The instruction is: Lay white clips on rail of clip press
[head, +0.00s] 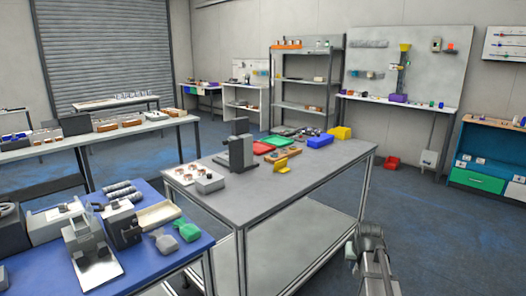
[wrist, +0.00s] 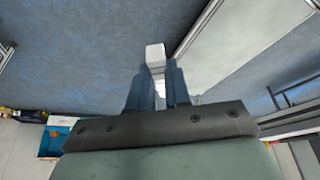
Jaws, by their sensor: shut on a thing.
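In the wrist view, my gripper (wrist: 157,78) is shut on a small white piece (wrist: 154,53), which looks like a white clip. Its far end sticks out past the two dark blue fingers. In the head view, my arm's end (head: 369,245) is at the lower right, beside the grey table's right edge and over the floor; the held piece cannot be made out there. A dark grey upright device (head: 240,146), possibly the clip press, stands on the grey table (head: 262,190). Its rail is too small to make out.
Near the device are a grey block (head: 210,183) and a small tray of parts. Red and green trays, a blue bin (head: 320,141) and yellow bins (head: 340,132) sit at the table's far end. A blue-topped bench (head: 195,250) with equipment stands at left. The grey table's front right is clear.

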